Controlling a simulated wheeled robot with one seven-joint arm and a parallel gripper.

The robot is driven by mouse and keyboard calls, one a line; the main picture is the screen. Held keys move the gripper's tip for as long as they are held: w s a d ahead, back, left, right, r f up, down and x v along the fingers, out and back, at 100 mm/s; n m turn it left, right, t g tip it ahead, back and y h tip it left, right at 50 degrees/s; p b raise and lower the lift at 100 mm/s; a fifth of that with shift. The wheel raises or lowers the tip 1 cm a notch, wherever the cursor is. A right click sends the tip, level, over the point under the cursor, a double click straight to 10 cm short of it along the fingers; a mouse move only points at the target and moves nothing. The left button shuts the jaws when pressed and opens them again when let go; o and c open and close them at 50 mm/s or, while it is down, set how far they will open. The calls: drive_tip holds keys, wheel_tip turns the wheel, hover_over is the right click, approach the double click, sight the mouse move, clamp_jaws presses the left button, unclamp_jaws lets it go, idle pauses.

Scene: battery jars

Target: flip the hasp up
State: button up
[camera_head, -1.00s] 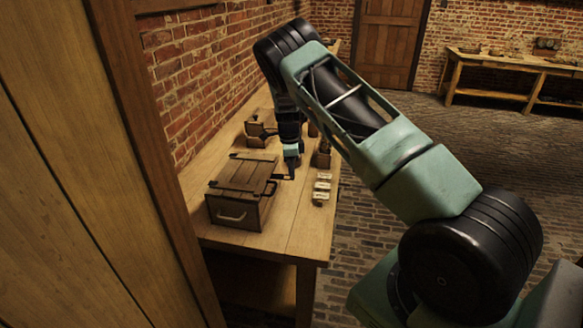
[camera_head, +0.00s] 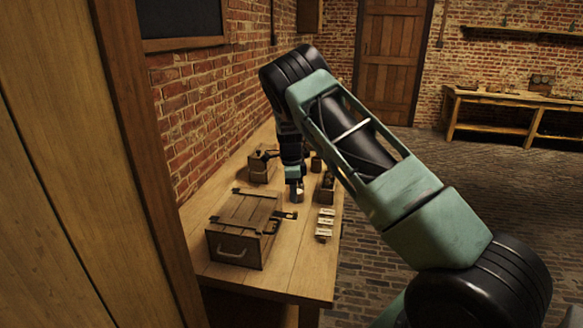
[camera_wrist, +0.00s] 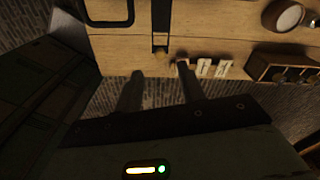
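The wooden chest (camera_head: 238,232) stands closed on the bench, with a pale handle on its near side. Its dark hasp (camera_head: 289,215) sticks out from the lid's right edge, roughly level. In the wrist view the hasp (camera_wrist: 160,22) is a dark strap with a brass-coloured end, just beyond my fingers. My gripper (camera_head: 296,197) is above and beyond the hasp in the head view. In the wrist view my gripper (camera_wrist: 160,80) has its two fingers well apart, with nothing between them. Whether a finger touches the hasp, I cannot tell.
Pale cards (camera_head: 325,224) lie on the bench right of the chest. A small wooden box (camera_head: 262,165) stands behind it. A wooden rack (camera_wrist: 285,68) and a round jar (camera_wrist: 288,17) show at the right in the wrist view. A brick wall (camera_head: 200,115) borders the bench.

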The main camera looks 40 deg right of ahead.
wheel_tip(320, 180, up, 13)
drive_tip(key=b, duration=0.3)
drive_tip(key=shift+w+a, duration=0.25)
drive_tip(key=shift+f, duration=0.1)
